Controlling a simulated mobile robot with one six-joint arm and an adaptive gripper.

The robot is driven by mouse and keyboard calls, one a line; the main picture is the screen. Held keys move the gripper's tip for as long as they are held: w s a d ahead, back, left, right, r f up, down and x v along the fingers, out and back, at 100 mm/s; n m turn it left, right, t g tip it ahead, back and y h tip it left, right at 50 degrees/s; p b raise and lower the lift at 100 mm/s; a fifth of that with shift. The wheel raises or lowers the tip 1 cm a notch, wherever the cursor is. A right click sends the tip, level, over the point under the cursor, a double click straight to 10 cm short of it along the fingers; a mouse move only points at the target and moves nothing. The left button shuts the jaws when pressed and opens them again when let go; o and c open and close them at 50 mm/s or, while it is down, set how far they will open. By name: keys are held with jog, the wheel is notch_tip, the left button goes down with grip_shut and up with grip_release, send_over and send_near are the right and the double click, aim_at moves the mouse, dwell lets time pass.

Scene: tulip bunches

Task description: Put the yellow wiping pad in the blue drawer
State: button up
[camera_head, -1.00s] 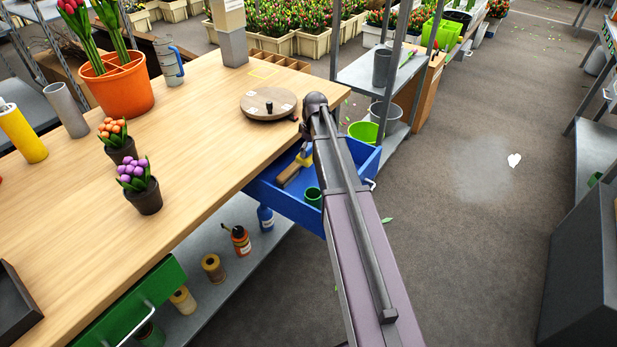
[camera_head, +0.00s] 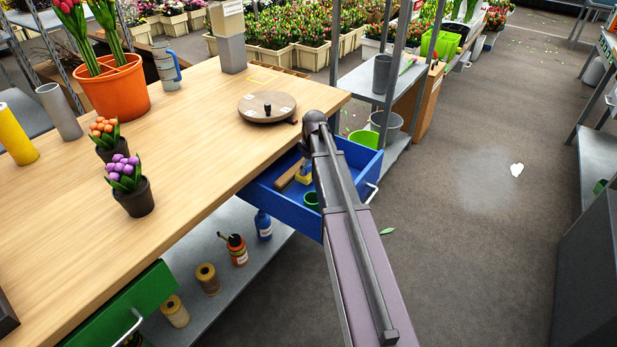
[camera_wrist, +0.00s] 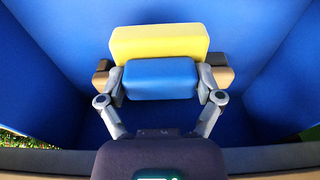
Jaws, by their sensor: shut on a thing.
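The yellow wiping pad (camera_wrist: 159,42), with a blue part facing me, sits between the fingers of my gripper (camera_wrist: 160,78) in the wrist view. My gripper is shut on its blue part. In the head view the pad (camera_head: 304,179) shows beside my arm, inside the open blue drawer (camera_head: 287,208), low among its walls. A brown wooden item lies behind the pad in the wrist view and beside it in the drawer (camera_head: 288,176). My arm hides the fingers in the head view. I cannot tell whether the pad touches the drawer floor.
The wooden table (camera_head: 190,190) above holds a round turntable (camera_head: 258,112), flower pots and an orange planter (camera_head: 120,90). A green drawer (camera_head: 130,305) is partly open at lower left.

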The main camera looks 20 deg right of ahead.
aim_at(308, 175)
jog(key=shift+f, duration=0.1)
jog(key=shift+f+b, duration=1.85)
jog(key=shift+b, duration=0.1)
jog(key=shift+f, duration=0.1)
jog(key=o, duration=0.8)
jog(key=shift+c, duration=0.2)
notch_tip(308, 175, up, 12)
jog(key=s+p, duration=0.1)
jog(key=p, duration=1.1)
jog(key=shift+d, duration=0.4)
jog(key=shift+s, duration=0.1)
